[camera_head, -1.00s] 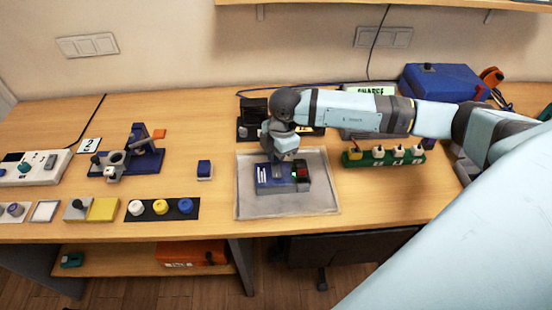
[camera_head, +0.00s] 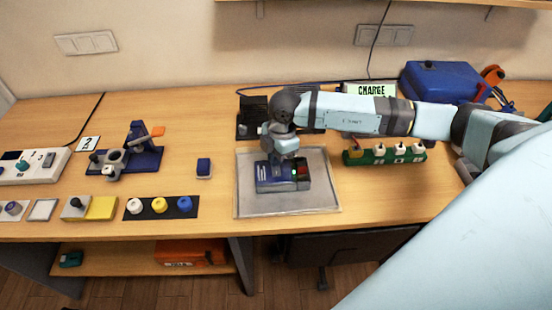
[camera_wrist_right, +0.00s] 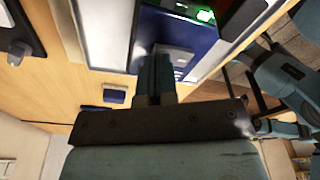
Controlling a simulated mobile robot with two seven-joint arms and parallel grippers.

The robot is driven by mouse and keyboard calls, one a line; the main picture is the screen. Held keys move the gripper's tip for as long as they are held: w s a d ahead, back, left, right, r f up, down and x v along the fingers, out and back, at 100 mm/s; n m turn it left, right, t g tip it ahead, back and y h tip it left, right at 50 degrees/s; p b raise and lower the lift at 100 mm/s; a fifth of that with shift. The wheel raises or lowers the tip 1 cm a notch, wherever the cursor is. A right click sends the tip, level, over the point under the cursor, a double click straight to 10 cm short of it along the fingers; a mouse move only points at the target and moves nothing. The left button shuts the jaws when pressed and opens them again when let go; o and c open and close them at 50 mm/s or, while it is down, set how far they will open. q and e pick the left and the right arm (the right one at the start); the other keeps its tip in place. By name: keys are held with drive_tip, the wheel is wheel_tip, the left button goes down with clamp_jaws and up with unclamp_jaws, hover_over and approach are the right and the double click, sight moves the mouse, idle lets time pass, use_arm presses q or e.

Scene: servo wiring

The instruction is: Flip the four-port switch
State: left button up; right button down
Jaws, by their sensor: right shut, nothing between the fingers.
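A blue box with a grey right part (camera_head: 302,184) sits on the grey tray in the head view, below my right arm. A green light shows near a red part on its top. I cannot tell its ports apart; I take it as the switch. My right gripper (camera_head: 276,160) is at the box's back edge, seen from above and partly hidden by the wrist. In the right wrist view its shut, empty fingers (camera_wrist_right: 157,68) point at the blue box (camera_wrist_right: 205,47), whose green light is lit. I cannot tell whether they touch it. My left gripper is not in view.
The grey tray (camera_head: 250,205) has bare space around the box. A green strip (camera_head: 385,158) with several white plugs stands to the right. A small blue block (camera_head: 204,168) and a black panel with coloured knobs (camera_head: 160,207) lie to the left. A blue case (camera_head: 440,83) is at the back right.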

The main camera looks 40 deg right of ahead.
drive_tip(key=shift+f, duration=0.2)
drive_tip(key=shift+r+p, duration=2.4)
drive_tip(key=shift+r, duration=1.15)
